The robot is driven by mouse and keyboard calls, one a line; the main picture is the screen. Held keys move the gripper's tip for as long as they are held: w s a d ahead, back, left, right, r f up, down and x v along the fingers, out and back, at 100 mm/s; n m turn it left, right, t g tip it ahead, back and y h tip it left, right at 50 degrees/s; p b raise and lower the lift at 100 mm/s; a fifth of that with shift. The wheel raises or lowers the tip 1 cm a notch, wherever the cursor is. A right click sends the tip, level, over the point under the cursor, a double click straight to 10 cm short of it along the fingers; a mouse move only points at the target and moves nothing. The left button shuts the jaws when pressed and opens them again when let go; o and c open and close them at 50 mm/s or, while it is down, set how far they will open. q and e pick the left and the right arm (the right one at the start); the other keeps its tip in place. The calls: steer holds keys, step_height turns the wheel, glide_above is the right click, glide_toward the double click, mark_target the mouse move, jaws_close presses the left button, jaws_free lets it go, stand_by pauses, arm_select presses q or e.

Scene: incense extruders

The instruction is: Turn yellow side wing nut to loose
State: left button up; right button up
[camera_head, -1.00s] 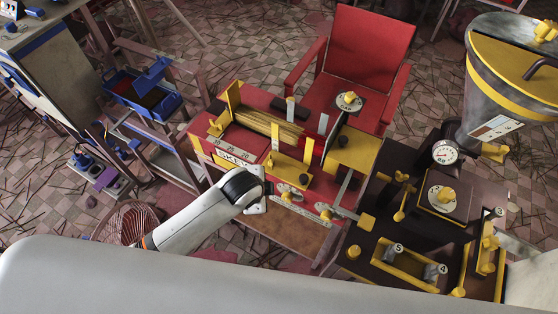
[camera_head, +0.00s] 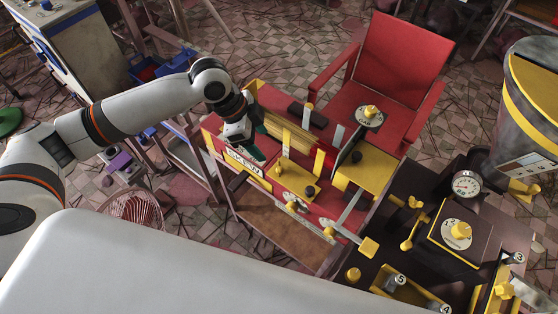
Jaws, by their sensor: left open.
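Several yellow knobs with wing-like shapes are on the dark machine at the right. One yellow wing-shaped knob (camera_head: 415,203) stands near its gauge, and another yellow fitting (camera_head: 524,190) is at the side of the hopper. I cannot tell which is the side wing nut, nor how tight it is. My left gripper (camera_head: 250,147) is open and points down over the left end of the red machine (camera_head: 270,170), hiding part of it. It is far from the dark machine and holds nothing that I can see. My right gripper is not in view.
A pressure gauge (camera_head: 466,185) and a dial with a yellow knob (camera_head: 456,234) are on the dark machine. A large yellow-rimmed hopper (camera_head: 520,110) stands at the right. A red chair (camera_head: 395,70) is behind the red machine. A wire basket (camera_head: 137,210) is at the left.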

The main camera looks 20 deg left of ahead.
mark_target(279, 166)
arm_select(q)
steer(key=p+x, duration=0.2)
steer(key=x, duration=0.8)
steer(key=shift+d+f, duration=0.1)
steer(key=shift+f, duration=0.05)
steer(key=shift+w+d+f, duration=0.1)
steer(key=shift+d+f, duration=0.05)
steer(key=shift+f, duration=0.35)
steer(key=c, duration=1)
steer(key=n+p, duration=0.1)
steer(key=n+t+p, duration=0.1)
steer(key=p, duration=0.1)
steer(key=n+p, duration=0.2)
steer(key=shift+r+y, duration=0.3)
steer(key=shift+d+f+t+p, duration=0.1)
steer(key=shift+t+p, duration=0.2)
steer(key=shift+p, duration=0.15)
steer(key=shift+f+n, duration=0.15)
steer(key=shift+n, duration=0.25)
